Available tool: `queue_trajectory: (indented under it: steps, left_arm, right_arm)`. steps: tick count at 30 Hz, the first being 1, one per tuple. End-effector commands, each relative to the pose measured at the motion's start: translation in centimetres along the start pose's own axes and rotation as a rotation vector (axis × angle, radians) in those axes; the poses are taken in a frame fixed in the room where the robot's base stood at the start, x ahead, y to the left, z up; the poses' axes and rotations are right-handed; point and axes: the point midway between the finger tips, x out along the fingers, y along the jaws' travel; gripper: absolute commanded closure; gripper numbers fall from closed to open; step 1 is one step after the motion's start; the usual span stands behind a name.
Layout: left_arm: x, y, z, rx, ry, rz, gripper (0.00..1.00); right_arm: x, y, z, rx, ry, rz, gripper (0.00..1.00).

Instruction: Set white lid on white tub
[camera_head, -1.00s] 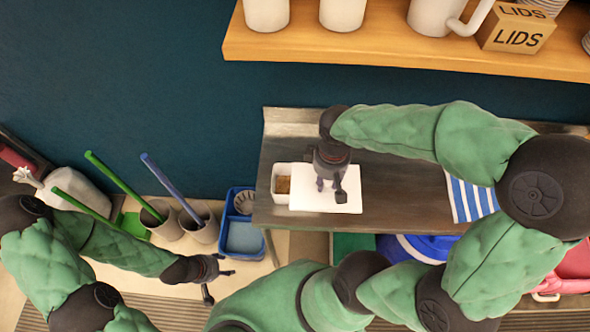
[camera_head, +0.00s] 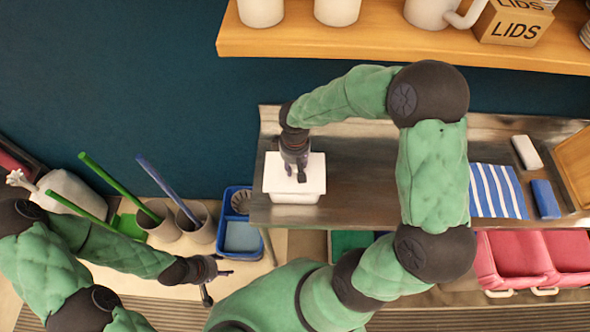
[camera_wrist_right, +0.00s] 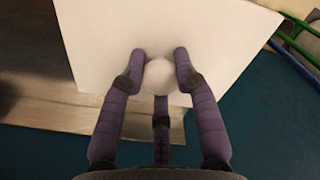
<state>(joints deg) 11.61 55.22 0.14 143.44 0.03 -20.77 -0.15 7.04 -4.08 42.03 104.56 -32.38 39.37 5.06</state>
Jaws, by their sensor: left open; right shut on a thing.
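The white lid (camera_head: 313,181) is a flat square plate with a round white knob (camera_wrist_right: 159,77), seen in the right wrist view. The white tub (camera_head: 294,197) is at the left end of the metal counter, and the lid covers its top in the head view. I cannot tell whether the lid rests fully on the rim. My right gripper (camera_head: 300,174) is shut on the lid's knob, with its fingers around it. My left gripper (camera_head: 215,281) is open and empty, low at the left, away from the counter. The tub's contents are hidden under the lid.
The metal counter (camera_head: 350,190) is clear right of the tub. A striped cloth (camera_head: 497,191), a blue block (camera_head: 545,199) and a white block (camera_head: 526,152) lie further right. A wooden shelf (camera_head: 380,47) with mugs and a LIDS box (camera_head: 513,25) hangs above.

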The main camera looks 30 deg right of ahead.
Motion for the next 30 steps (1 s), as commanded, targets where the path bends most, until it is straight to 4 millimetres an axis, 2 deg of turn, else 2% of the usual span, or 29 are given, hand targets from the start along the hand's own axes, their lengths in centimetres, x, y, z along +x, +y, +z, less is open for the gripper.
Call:
queue_trajectory:
  steps: [1,5,24,25,27,30]
  left_arm:
    - [0.1,0.0,0.0,0.0,0.0,0.0,0.45]
    - [0.2,-0.1,0.0,0.0,0.0,0.0,0.45]
    - [1.1,-0.4,-0.1,0.0,0.0,0.0,0.45]
    - [1.1,-0.4,-0.1,0.0,0.0,0.0,0.45]
    - [1.0,-0.4,0.0,0.0,0.0,0.0,0.45]
    - [1.0,-0.3,0.0,0.0,0.0,0.0,0.45]
  right_arm:
    - [1.0,-0.1,0.2,0.001,-0.007,-0.002,1.0]
    - [2.4,-0.1,0.2,0.0,-0.004,-0.001,1.0]
    - [3.5,-0.1,0.2,0.0,-0.003,-0.001,1.0]
    - [3.4,-0.1,0.2,0.0,-0.003,-0.001,0.61]
    - [3.3,-0.1,0.2,0.0,-0.003,-0.001,0.46]
    - [3.3,-0.1,0.2,0.0,-0.003,-0.001,0.46]
